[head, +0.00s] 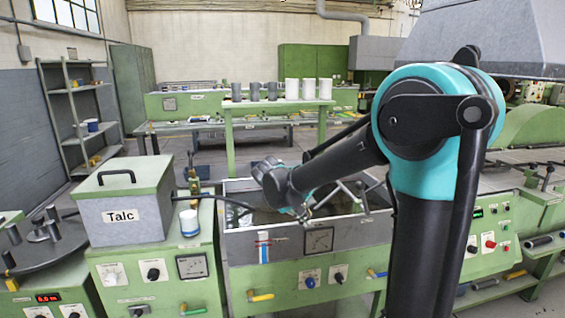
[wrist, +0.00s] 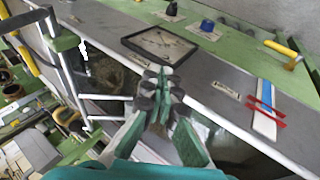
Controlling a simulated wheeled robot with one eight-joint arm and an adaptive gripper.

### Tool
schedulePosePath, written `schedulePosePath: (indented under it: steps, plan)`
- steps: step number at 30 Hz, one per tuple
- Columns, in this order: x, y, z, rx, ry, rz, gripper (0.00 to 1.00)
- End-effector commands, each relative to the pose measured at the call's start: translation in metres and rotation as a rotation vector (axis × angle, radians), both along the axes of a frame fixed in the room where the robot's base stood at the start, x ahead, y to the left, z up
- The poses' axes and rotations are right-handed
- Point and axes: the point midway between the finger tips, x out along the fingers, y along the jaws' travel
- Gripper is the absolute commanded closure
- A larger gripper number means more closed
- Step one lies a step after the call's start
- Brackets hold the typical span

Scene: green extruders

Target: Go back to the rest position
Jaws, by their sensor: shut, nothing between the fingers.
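My gripper (wrist: 162,85) is shut and empty in the wrist view, its green-grey fingers together in the middle of the picture. In the head view my arm reaches down to the left and my gripper (head: 303,214) hangs over the open grey tank (head: 345,238) of the green machine. In the wrist view the fingers show in front of the tank's grey front wall and the square dial gauge (wrist: 158,44). I cannot tell how far apart they are.
A grey box labelled Talc (head: 125,213) and a white cup (head: 189,222) stand left of the tank. White rods (head: 350,192) cross the tank. A green table (head: 275,108) with grey and white containers stands behind. Shelves (head: 82,112) line the left wall.

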Motion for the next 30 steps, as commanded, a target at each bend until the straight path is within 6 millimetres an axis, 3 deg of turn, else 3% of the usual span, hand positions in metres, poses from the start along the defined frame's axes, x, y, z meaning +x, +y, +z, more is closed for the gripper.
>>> schedulePosePath:
  steps: [8, 12, 19, 24, 30]
  plan:
    - [-0.061, -0.066, -0.038, 0.165, 0.037, -0.051, 1.0]
    - [-0.116, -0.1, -0.07, 0.305, 0.033, -0.091, 1.0]
    - [-0.189, -0.12, -0.111, 0.49, -0.022, -0.143, 1.0]
    - [-0.211, -0.121, -0.124, 0.55, -0.053, -0.16, 1.0]
    - [-0.214, -0.121, -0.126, 0.559, -0.058, -0.16, 1.0]
